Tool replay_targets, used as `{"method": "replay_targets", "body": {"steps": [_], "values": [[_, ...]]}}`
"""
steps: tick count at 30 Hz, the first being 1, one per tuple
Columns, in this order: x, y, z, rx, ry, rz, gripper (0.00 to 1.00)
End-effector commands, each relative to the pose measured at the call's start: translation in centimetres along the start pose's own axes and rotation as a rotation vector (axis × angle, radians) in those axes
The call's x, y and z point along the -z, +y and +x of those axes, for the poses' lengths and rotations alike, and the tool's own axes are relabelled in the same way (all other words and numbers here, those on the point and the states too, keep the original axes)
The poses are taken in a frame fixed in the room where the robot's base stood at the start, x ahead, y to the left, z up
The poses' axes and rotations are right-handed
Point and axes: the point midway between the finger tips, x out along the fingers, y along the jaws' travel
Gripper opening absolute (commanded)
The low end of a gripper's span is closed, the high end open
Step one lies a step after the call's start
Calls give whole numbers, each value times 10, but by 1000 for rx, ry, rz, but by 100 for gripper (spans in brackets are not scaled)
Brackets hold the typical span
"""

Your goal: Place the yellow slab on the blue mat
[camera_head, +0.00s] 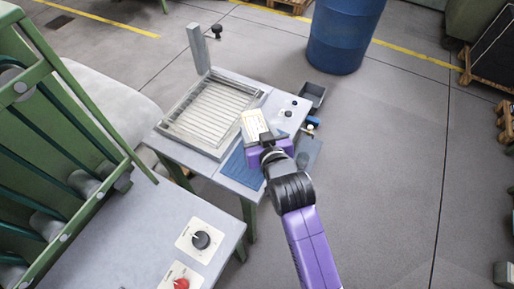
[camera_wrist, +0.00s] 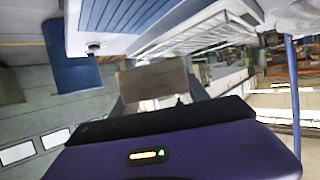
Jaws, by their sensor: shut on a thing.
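The yellow slab (camera_head: 254,125) is a pale, cream-yellow block in the head view. My gripper (camera_head: 264,139) is shut on it and holds it over the right part of the small grey table. In the wrist view the slab (camera_wrist: 153,79) looks brownish and shows beyond my dark gripper (camera_wrist: 160,98). The blue mat (camera_head: 239,169) lies on the table's near right part, below and left of my gripper in the head view. My gripper and arm hide part of its right side. The mat also shows at the top of the wrist view (camera_wrist: 118,14).
A slatted metal tray (camera_head: 205,112) fills the table's left part, with a grey post (camera_head: 198,50) behind it. A black knob (camera_head: 288,114) is on the table's right side. A dark bin (camera_head: 313,94) and blue barrel (camera_head: 343,35) stand beyond. A green machine is at left.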

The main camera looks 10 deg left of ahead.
Motion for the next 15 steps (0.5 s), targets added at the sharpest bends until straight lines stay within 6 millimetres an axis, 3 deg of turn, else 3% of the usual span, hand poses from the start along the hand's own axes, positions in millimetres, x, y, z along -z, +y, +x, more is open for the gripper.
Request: {"method": "replay_targets", "body": {"steps": [6, 15], "values": [[-41, 0, 17, -1, -1, 0, 0], [-67, 0, 28, 0, -1, 0, 0]]}}
